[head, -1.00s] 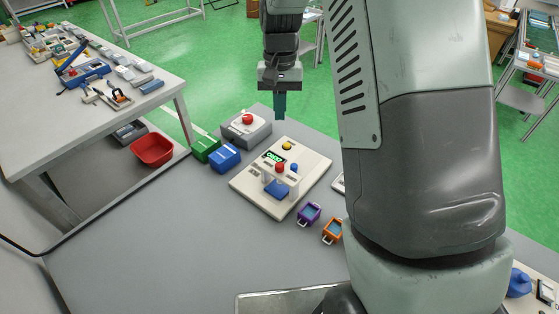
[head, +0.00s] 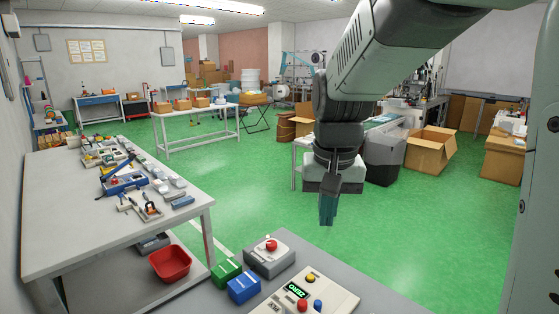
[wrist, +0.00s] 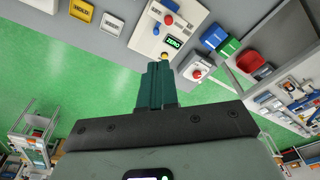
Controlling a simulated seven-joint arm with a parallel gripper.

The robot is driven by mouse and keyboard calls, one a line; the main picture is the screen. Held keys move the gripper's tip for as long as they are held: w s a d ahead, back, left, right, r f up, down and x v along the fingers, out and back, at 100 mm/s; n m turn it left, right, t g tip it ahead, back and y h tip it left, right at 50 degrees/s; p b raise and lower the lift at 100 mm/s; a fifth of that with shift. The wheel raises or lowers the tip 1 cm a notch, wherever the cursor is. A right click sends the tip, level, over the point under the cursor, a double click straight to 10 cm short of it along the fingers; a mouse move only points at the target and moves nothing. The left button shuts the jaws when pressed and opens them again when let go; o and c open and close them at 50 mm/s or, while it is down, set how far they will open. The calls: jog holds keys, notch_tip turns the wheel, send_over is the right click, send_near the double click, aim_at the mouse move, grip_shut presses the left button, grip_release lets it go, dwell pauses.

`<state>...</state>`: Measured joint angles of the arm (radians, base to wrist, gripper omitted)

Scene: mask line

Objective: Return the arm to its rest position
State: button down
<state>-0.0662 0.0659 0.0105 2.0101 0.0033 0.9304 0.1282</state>
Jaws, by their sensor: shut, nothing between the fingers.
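My gripper (head: 328,208) hangs from my raised arm in the head view, in the air above the green floor beyond the work table. Its fingers are together with nothing between them. In the wrist view my gripper (wrist: 157,85) also shows shut and empty. Below it lies the grey work table (head: 205,298), partly out of frame. My gripper is apart from the table and touches nothing.
The table carries a cream device (head: 335,293) with a ZERO display, a grey box with a red button (head: 270,255), a blue box (head: 243,288) and a green box (head: 226,272). A white side table (head: 60,210) stands at left. A red bin (head: 170,263) sits below it.

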jog(key=s+d+r+t, duration=0.1)
jog(key=s+r+t, duration=0.1)
jog(key=s, duration=0.7)
jog(key=s+d+r+n+t, duration=0.1)
jog(key=s+r+t, duration=0.1)
jog(key=s, duration=0.8)
jog(key=shift+d+r, duration=0.3)
jog(key=shift+r, duration=0.55)
